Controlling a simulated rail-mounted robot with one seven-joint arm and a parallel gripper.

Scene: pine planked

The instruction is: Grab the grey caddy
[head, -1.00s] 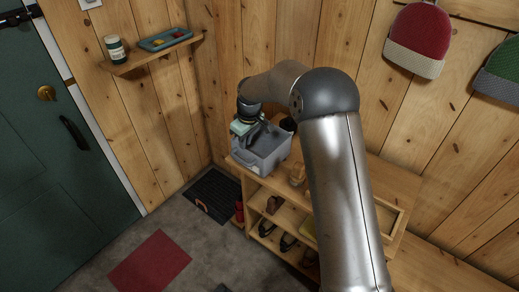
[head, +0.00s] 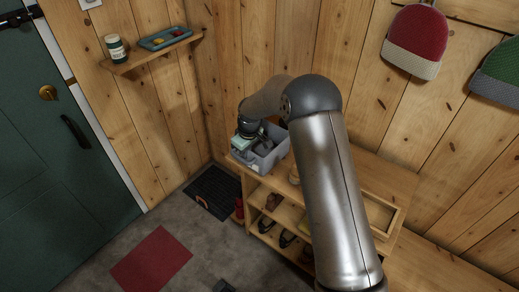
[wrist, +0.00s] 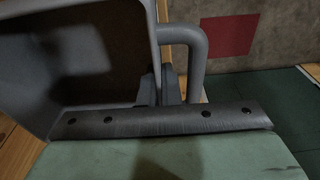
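My gripper (wrist: 161,88) is low at the caddy's left end in the head view, pointing down. In the wrist view the caddy (wrist: 153,45) fills the upper left, with a loop handle (wrist: 196,50) on its side. My two grey fingers are close together at the caddy's wall beside the handle, seemingly one on each side of the wall. I cannot tell whether they press on it.
The shelf unit (head: 350,175) holds shoes below; small objects stand near the caddy, partly behind my arm. A wall shelf (head: 150,58) with a jar (head: 115,47) and a blue tray (head: 165,38) is at upper left. Wooden walls stand close behind.

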